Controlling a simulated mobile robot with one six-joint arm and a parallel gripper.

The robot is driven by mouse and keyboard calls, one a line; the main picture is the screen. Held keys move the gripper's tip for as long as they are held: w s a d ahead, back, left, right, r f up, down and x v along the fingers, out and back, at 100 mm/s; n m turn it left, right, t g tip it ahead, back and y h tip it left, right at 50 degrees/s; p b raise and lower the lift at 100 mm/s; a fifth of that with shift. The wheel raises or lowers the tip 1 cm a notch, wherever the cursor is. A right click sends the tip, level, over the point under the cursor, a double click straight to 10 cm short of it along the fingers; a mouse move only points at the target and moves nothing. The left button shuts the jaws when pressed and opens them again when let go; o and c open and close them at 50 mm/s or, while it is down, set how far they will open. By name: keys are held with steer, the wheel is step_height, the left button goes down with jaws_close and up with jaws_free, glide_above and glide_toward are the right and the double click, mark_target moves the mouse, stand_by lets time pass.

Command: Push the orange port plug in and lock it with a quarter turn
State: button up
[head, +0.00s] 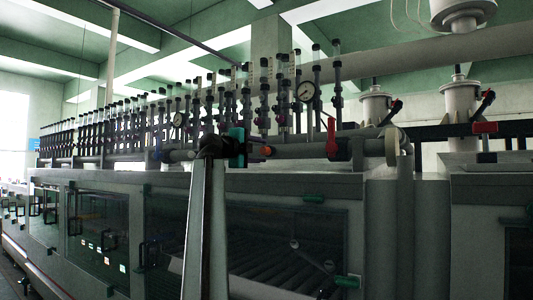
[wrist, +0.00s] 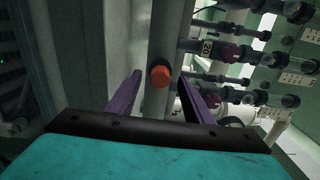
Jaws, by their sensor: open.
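The orange port plug (wrist: 160,76) shows in the wrist view on the side of a grey pipe, between and beyond the fingertips of my gripper (wrist: 163,76). The two purple fingers are spread apart, with the plug apart from both. In the head view the orange plug (head: 267,150) is a small spot on the horizontal pipe, just right of my teal gripper (head: 243,150). My grey arm rises in front of the machine there. How deep the plug sits in its port cannot be told.
A red-handled valve (head: 331,138) and a pressure gauge (head: 306,92) stand on the pipework right of the plug. Many upright clear tubes line the pipes to the left. Dark pipe stubs (wrist: 225,52) crowd the right of the wrist view. The machine's glazed front (head: 260,235) lies below.

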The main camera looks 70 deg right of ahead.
steer(key=v, duration=1.1)
steer(key=shift+a+b, duration=0.35)
steer(key=shift+b, duration=0.1)
steer(key=shift+w, duration=0.1)
